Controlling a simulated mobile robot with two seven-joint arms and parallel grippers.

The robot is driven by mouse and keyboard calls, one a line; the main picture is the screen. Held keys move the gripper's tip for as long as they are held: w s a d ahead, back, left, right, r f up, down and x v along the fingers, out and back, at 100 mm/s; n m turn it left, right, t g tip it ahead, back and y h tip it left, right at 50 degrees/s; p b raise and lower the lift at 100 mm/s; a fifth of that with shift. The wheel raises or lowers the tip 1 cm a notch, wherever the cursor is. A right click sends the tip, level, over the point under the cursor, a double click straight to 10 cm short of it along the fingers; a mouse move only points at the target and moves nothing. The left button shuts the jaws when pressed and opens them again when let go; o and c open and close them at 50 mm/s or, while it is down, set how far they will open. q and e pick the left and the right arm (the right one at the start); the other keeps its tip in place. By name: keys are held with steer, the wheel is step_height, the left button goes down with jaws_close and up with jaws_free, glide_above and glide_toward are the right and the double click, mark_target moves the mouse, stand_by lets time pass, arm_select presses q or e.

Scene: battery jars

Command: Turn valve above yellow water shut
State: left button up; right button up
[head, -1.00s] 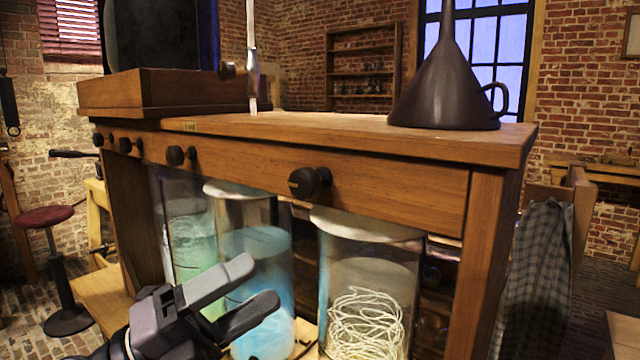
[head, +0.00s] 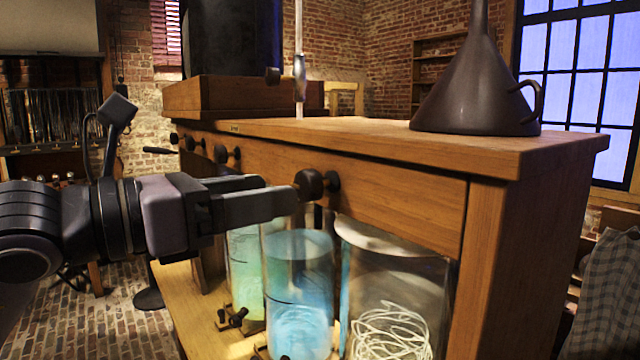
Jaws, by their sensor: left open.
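Dark round valve knobs sit in a row along the wooden front board; the nearest valve knob (head: 311,185) is at the right end, another (head: 221,154) is further left. Below are glass jars: a pale green, slightly yellowish one (head: 245,275), a blue one (head: 300,290), and one with a tangle of pale cord (head: 390,325). No clearly yellow water shows. My left gripper (head: 281,194) is open, pointing right, with its fingertips close to the nearest knob; I cannot tell whether they touch it. My right gripper is not in view.
A dark funnel (head: 476,90) stands on the wooden bench top (head: 350,134). A wooden box (head: 240,97) is at the back left. Small dark taps (head: 232,318) sit low by the jars. A checked cloth (head: 607,295) hangs at the right.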

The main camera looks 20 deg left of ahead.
mark_target(300, 184)
arm_select(q)
steer(key=shift+r, duration=0.2)
steer(key=shift+w, duration=0.25)
steer(key=p+x, duration=0.2)
steer(key=x, duration=0.3)
steer(key=shift+w+d, duration=0.1)
steer(key=shift+w, duration=0.15)
steer(key=shift+w+d+p, duration=0.3)
steer(key=shift+w+d, duration=0.05)
steer(key=shift+w, duration=0.05)
steer(key=shift+c, duration=0.3)
steer(key=c, duration=1)
